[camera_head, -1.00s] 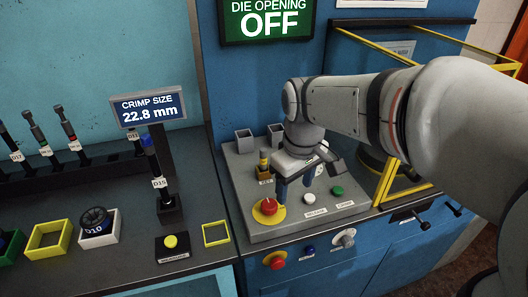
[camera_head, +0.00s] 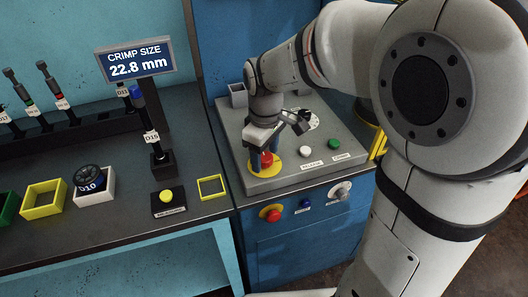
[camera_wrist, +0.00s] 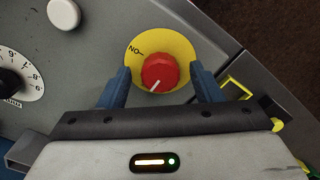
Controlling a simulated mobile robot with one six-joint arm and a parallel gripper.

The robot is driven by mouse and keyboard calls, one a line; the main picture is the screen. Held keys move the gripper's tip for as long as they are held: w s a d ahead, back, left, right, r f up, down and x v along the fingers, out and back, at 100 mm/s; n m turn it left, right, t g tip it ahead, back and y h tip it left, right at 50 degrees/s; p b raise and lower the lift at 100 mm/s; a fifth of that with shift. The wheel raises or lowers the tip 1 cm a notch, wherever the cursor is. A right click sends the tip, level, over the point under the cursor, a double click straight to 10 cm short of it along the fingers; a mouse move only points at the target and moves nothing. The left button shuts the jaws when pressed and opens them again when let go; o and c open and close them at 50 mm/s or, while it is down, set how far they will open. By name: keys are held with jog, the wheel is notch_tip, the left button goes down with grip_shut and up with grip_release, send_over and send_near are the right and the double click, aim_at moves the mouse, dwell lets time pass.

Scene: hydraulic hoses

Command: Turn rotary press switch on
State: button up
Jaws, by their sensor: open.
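The rotary press switch is a red knob (camera_wrist: 159,72) on a yellow disc (camera_wrist: 183,45) in the wrist view. Its white pointer line points to the lower left, away from the upside-down ON mark at the disc's upper left. In the head view the red knob (camera_head: 266,158) sits at the front left of the grey control panel (camera_head: 232,128), partly hidden by my gripper. My gripper (camera_wrist: 162,86) is open and empty, with one blue finger on each side of the knob. I see gaps between the fingers and the knob.
A white button (camera_head: 305,151) and a green button (camera_head: 334,144) are right of the knob. A numbered dial (camera_wrist: 22,75) lies left in the wrist view. A red front knob (camera_head: 271,213) is below the panel edge. The crimp size screen (camera_head: 138,60) reads 22.8 mm.

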jog(key=c, duration=1)
jog(key=shift+m, duration=0.4)
jog(key=m, duration=0.4)
jog(key=shift+p, duration=0.3)
jog(key=m, duration=0.9)
jog(key=shift+p, duration=0.4)
jog(key=m, duration=0.4)
jog(key=shift+a, duration=0.1)
jog(key=shift+m, duration=0.3)
